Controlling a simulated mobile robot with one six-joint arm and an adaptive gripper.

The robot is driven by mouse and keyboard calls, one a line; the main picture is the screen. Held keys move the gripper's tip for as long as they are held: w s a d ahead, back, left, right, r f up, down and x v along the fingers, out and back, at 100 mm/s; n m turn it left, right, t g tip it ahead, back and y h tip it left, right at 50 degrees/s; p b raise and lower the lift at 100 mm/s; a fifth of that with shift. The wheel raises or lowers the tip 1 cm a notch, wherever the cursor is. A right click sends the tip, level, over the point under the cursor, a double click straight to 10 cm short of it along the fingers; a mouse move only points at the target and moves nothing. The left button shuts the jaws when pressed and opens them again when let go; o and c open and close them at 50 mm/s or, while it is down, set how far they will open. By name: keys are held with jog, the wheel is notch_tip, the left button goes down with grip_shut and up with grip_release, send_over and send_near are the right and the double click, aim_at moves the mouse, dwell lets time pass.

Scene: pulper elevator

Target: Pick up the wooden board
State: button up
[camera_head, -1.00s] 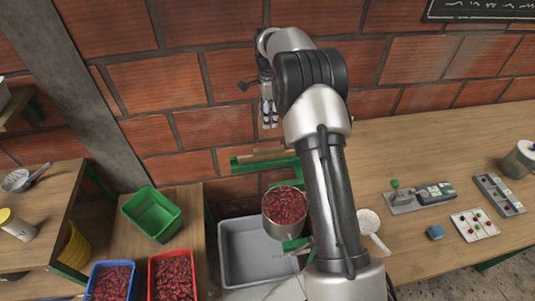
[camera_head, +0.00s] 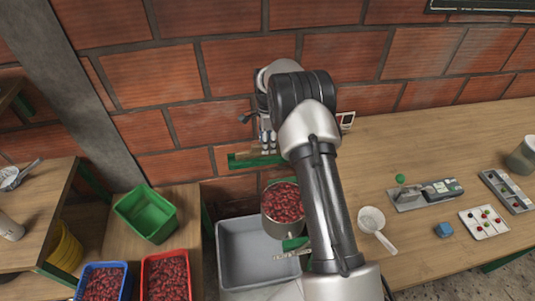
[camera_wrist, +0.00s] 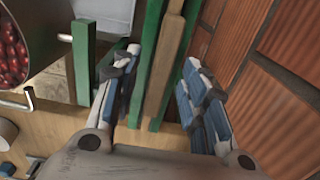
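The wooden board shows in the wrist view as a narrow brown strip (camera_wrist: 165,62) lying along a green frame (camera_wrist: 152,50). In the head view a light part of the board (camera_head: 243,155) shows on the green frame (camera_head: 237,163) by the brick wall, partly hidden by my gripper. My gripper (camera_head: 268,149) is just above the frame, pointing down. In the wrist view its two blue-and-grey fingers (camera_wrist: 158,85) are open, one on each side of the board, with a gap on both sides. I cannot tell whether the fingertips reach down to the board's level.
A metal hopper (camera_head: 268,221) full of red cherries stands close in front of the frame, above a grey tub (camera_head: 228,262). The brick wall (camera_wrist: 272,70) is close behind my right finger in the wrist view. A wooden table (camera_head: 410,145) with small tools is at right.

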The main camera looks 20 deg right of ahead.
jog(key=shift+f, duration=0.85)
jog(key=shift+r, duration=0.1)
grip_shut()
